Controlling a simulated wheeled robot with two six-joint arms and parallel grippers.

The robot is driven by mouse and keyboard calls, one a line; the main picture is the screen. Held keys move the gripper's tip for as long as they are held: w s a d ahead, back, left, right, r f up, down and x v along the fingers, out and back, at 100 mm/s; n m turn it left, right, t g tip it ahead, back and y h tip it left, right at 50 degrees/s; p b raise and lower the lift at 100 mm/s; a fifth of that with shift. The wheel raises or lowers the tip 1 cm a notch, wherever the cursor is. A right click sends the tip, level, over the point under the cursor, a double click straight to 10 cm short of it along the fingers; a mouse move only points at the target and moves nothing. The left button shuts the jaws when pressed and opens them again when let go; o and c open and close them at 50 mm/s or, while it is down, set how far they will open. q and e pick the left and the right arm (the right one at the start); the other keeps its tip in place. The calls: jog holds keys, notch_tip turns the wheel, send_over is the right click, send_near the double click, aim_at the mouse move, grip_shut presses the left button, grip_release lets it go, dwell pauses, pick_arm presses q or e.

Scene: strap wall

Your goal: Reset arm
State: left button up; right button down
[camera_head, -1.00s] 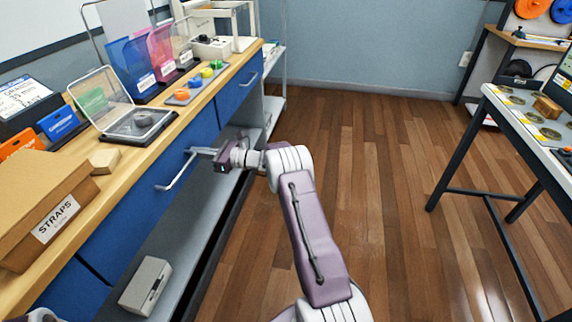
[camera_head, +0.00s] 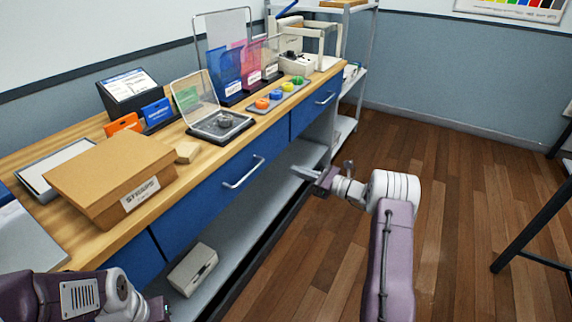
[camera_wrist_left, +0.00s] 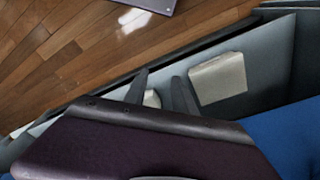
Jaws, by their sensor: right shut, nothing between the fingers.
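My right gripper (camera_head: 306,172) is shut and empty. It hangs in front of the workbench, level with the open space under the blue drawers, to the right of the near drawer's handle (camera_head: 244,172) and apart from it. My left arm comes in at the bottom left, and its gripper is mostly cut off by the frame edge there. In the left wrist view the left gripper (camera_wrist_left: 159,78) shows two dark fingers spread apart with nothing between them, over the grey lower shelf.
A white box (camera_head: 192,268) lies on the lower shelf.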

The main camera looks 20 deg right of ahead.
jog(key=shift+s+d, duration=0.4)
jog(key=shift+s, duration=0.1)
